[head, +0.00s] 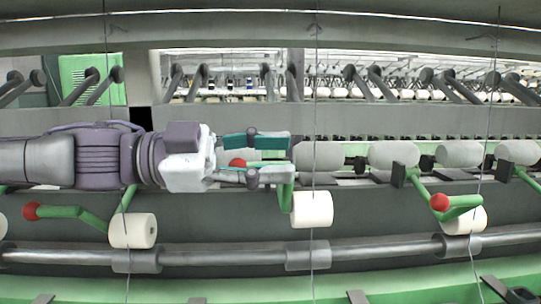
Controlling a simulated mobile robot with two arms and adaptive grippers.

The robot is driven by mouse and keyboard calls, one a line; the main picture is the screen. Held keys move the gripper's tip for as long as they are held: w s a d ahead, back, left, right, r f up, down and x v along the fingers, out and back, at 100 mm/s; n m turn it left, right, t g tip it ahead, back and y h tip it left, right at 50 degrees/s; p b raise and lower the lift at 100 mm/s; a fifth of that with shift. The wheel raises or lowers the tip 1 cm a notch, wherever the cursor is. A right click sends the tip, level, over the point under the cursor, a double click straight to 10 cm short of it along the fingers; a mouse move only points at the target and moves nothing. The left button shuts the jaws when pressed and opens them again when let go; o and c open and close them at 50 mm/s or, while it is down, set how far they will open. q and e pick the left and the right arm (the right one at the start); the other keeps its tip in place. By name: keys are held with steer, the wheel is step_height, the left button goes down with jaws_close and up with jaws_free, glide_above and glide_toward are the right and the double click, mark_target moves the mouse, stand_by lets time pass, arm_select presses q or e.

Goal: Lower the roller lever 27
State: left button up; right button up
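My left gripper (278,159) reaches in from the left, with its teal-padded fingers apart, one above the other. A green roller lever with a red knob (238,163) shows at the gap between the fingers; I cannot tell whether they touch it. This lever's green arm (286,197) runs down to a white roller (312,210), right of and below the gripper. No number is readable on any lever, so I cannot tell which is 27. My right gripper is not in view.
Similar levers stand at left, with red knob (32,211) and white roller (133,231), and at right, with red knob (440,202). Grey cylinders (394,154) line the row behind. A long metal shaft (210,257) runs below. Thin threads hang vertically in front.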

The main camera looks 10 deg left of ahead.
arm_select(q)
steer(key=s+a, duration=0.2)
steer(key=a, duration=0.9)
steer(key=shift+s+a, duration=0.15)
steer(key=shift+a, duration=0.25)
